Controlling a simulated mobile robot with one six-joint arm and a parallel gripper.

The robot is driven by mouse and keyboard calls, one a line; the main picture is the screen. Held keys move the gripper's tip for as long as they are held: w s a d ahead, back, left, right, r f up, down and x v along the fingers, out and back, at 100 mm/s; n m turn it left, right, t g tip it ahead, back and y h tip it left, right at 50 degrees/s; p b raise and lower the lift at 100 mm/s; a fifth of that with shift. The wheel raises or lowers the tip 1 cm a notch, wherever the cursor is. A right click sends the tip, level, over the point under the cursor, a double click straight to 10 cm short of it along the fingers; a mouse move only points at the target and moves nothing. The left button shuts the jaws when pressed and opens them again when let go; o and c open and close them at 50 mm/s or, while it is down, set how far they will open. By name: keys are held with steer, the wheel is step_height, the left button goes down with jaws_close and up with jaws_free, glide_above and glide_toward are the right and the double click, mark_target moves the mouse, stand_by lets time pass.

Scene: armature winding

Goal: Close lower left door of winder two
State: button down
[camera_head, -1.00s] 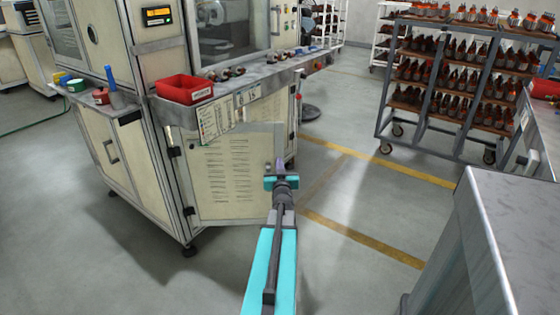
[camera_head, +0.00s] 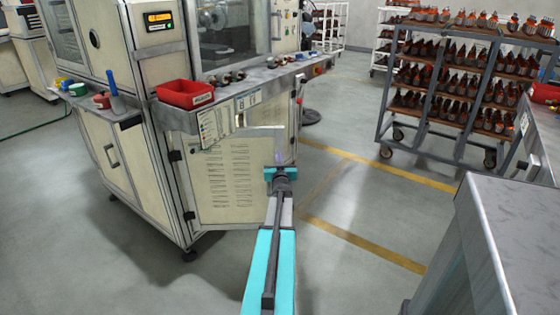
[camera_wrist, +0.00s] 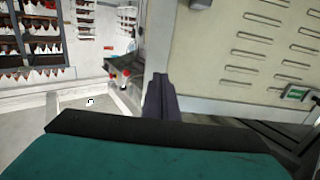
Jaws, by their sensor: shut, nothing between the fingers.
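The winder's front lower door (camera_head: 235,185) is a cream louvred panel with a grey frame, hinged on its left side. It appears to stand partly open, angled out from the cabinet, though the gap is hard to judge. My gripper (camera_head: 281,166) is shut and empty beside the door's free right edge. In the wrist view, my shut fingers (camera_wrist: 160,98) are next to the panel's grey edge, with the louvres (camera_wrist: 265,45) to the right. I cannot tell whether they touch it. A dark gap shows along one edge of the panel there.
A red bin (camera_head: 185,94) and small parts sit on the winder's ledge above. A second cabinet door with a handle (camera_head: 113,155) is around the left corner. A wheeled rack (camera_head: 460,90) stands back right, and a metal-topped surface (camera_head: 510,225) is near right. Floor between is clear.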

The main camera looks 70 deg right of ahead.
mark_target(278, 147)
steer(key=shift+x, duration=2.4)
steer(key=shift+d, duration=0.1)
